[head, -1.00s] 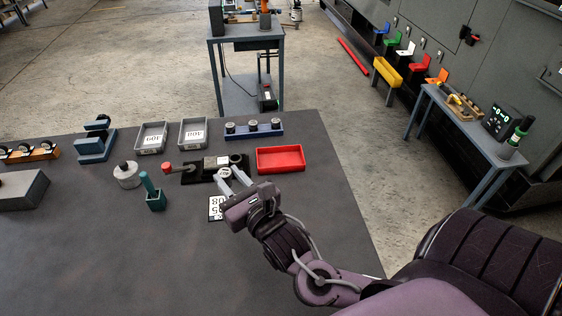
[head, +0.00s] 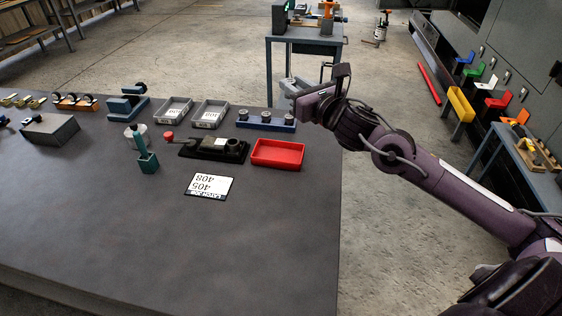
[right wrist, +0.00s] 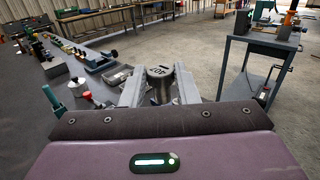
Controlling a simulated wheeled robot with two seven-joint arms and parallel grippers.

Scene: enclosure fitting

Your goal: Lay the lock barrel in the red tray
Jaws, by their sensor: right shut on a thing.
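My right gripper (head: 291,86) is up beyond the table's far right side, behind the red tray in the head view. It is shut on a grey metal cylinder, the lock barrel (right wrist: 160,87), which shows upright between the fingers in the right wrist view with dark marking on its top. In the head view the barrel is mostly hidden by the gripper. The red tray (head: 277,165) stands on the table near its right edge and looks empty. My left gripper is not in view.
Left of the tray is a black fixture (head: 214,150) with a red-knobbed handle. A blue rack (head: 266,125) holding several cylinders and two grey bins (head: 174,110) stand behind. A white number card (head: 209,185) lies in front. The table's front is clear.

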